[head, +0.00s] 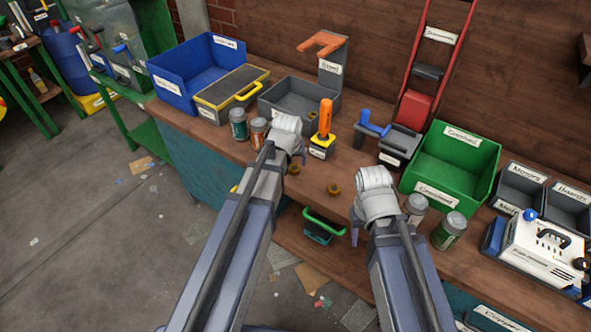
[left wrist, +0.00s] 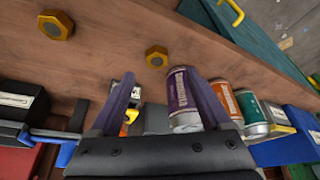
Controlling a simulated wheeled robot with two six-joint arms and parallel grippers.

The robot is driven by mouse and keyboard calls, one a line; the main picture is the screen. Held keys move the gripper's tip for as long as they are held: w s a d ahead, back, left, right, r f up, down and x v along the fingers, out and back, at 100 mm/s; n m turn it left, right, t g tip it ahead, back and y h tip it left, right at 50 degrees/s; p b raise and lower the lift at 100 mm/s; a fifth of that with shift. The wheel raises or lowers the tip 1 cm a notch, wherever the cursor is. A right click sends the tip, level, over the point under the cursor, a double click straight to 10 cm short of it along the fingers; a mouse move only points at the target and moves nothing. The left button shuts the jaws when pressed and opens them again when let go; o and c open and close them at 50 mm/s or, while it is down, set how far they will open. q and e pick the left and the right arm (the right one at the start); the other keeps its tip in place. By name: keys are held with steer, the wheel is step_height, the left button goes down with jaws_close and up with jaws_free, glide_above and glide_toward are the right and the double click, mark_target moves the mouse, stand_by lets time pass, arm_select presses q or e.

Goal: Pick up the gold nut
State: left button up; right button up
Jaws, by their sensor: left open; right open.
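Two gold nuts lie on the wooden bench top in the head view: one (head: 334,189) between my two arms, the other (head: 294,169) close beside my left gripper. In the left wrist view, one nut (left wrist: 156,56) lies just beyond the fingertips and another (left wrist: 57,24) lies farther to the upper left. My left gripper (head: 303,157) is open and empty, its purple fingers (left wrist: 160,82) spread in the left wrist view. My right gripper (head: 355,232) is open over the bench's front edge, partly hidden by its own wrist, apart from the nuts.
A purple can (left wrist: 180,95), an orange can (left wrist: 222,98) and a green can (left wrist: 250,108) stand near my left gripper. An orange-handled tool (head: 325,120) stands behind the nuts. A green bin (head: 462,170) and more cans (head: 449,231) are at right.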

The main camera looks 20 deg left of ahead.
mark_target(294, 169)
arm_select(q)
steer(key=shift+d+b+x, duration=0.15)
steer(key=shift+b+x, duration=1.35)
steer(key=shift+x, duration=0.35)
steer(key=shift+d+b+x, duration=0.1)
steer(key=shift+b+x, duration=1.4)
steer(key=shift+x, duration=0.35)
steer(key=shift+r, duration=0.1)
jaws_close()
